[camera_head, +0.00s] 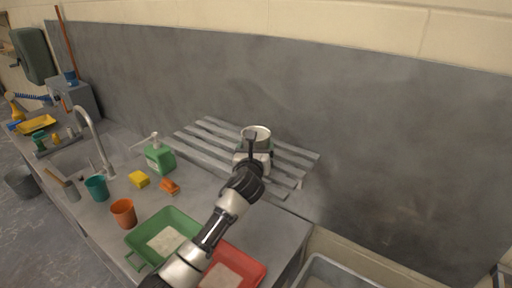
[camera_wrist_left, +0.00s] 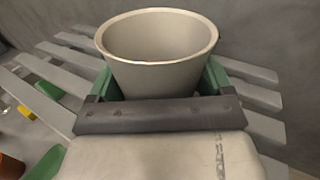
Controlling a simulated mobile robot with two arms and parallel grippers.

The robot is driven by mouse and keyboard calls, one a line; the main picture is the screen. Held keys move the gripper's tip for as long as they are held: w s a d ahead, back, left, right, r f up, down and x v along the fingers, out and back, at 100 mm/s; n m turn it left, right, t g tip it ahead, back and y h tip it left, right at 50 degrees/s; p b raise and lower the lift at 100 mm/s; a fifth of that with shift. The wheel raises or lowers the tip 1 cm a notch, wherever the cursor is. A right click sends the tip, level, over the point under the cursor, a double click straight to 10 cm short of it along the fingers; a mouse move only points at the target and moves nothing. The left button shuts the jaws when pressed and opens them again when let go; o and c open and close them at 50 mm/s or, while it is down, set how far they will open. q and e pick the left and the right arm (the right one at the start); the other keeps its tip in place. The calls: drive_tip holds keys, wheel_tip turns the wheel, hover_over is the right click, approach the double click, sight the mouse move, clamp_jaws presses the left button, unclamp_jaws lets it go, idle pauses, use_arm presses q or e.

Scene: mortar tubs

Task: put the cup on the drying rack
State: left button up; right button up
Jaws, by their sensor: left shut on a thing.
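The cup (camera_head: 257,130) is pale grey and upright, over the slatted grey drying rack (camera_head: 222,126). In the left wrist view the cup (camera_wrist_left: 157,55) stands mouth up between the green fingers, with rack slats (camera_wrist_left: 258,97) behind and beside it. My left gripper (camera_head: 254,148) is shut on the cup. The cup's base is hidden by the gripper, so I cannot tell whether it touches the slats. My right gripper is not in view.
A green tub (camera_head: 139,240) and a red tub (camera_head: 257,269) stand at the counter's front. An orange cup (camera_head: 123,212), a teal cup (camera_head: 96,188), a yellow sponge (camera_head: 139,179), an orange object (camera_head: 170,186) and a green soap bottle (camera_head: 160,159) stand left of the rack.

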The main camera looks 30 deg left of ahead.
use_arm(q)
drive_tip(key=shift+f, duration=0.1)
drive_tip(key=o, duration=0.7)
drive_tip(key=shift+o, duration=0.7)
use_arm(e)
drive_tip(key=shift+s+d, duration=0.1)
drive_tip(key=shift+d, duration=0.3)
use_arm(q)
drive_tip(key=shift+r, duration=0.2)
drive_tip(key=shift+s+d+f, duration=0.1)
drive_tip(key=shift+s, duration=0.2)
drive_tip(key=b+v, duration=0.2)
drive_tip(key=v, duration=0.9)
drive_tip(key=shift+s+b, duration=0.25)
drive_tip(key=shift+b, duration=0.1)
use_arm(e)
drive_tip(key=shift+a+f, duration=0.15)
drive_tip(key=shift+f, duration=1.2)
use_arm(q)
drive_tip(key=shift+d, duration=0.1)
